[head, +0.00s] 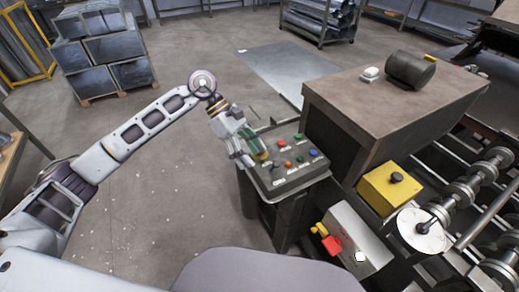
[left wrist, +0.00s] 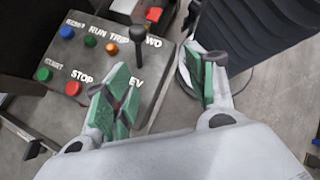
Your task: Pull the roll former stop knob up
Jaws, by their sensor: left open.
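The stop knob (left wrist: 73,88) is a small red round knob beside the STOP label on the dark control panel (left wrist: 60,110) in the left wrist view. In the head view the red knob (head: 282,142) sits on the same panel (head: 290,183), right of my left gripper (head: 256,154). My left gripper is open and empty at the panel's left side; its green-padded fingers (left wrist: 160,82) are apart from the red knob. A black lever (left wrist: 137,36) stands near the fingers, between them and the coloured lamps. My right gripper is not in view.
The panel also has a blue button (head: 313,153), green and orange ones. A brown-topped cabinet (head: 390,95) stands right behind it. The forming machine with rollers (head: 465,185) and a yellow box (head: 385,190) are at right. Floor left of the panel is clear.

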